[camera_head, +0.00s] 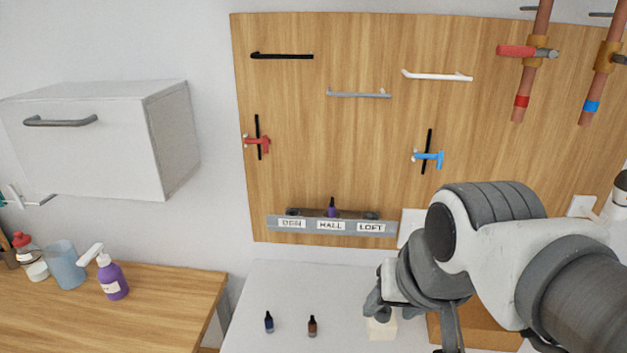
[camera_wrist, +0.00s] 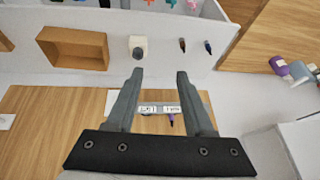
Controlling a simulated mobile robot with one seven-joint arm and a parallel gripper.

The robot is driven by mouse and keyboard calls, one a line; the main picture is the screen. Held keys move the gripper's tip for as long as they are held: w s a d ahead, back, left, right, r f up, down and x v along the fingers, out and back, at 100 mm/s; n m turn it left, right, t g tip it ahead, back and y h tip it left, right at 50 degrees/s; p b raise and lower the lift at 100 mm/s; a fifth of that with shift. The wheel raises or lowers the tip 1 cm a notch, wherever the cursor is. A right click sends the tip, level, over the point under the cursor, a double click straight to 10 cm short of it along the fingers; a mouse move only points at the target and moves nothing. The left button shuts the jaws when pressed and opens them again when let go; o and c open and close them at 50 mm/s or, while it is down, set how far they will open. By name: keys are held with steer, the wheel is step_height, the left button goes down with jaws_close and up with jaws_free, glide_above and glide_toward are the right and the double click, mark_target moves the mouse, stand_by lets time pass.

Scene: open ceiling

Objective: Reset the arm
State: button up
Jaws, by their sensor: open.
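My arm comes in from the right in the head view, with my gripper (camera_head: 378,305) low in front of the wooden wall board (camera_head: 350,130). In the wrist view my gripper (camera_wrist: 160,73) has its two fingers wide apart with nothing between them. A pale block-like thing (camera_head: 381,328) shows just below the gripper in the head view; part of it is hidden. From the head view I cannot tell whether they touch. The wrist view shows a white thing with a dark top (camera_wrist: 138,46) beyond the fingertips.
A labelled rack (camera_head: 331,226) on the board holds a purple bottle (camera_head: 332,207). Blue (camera_head: 269,322) and brown (camera_head: 312,326) bottles stand on the white counter. A wooden box (camera_wrist: 75,48) stands nearby. A white cabinet (camera_head: 95,140) hangs left, above a purple pump bottle (camera_head: 112,279).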

steer(key=shift+s+d+n, duration=0.25)
steer(key=shift+s+n, duration=0.5)
steer(key=shift+n, duration=0.15)
steer(key=shift+d, duration=0.2)
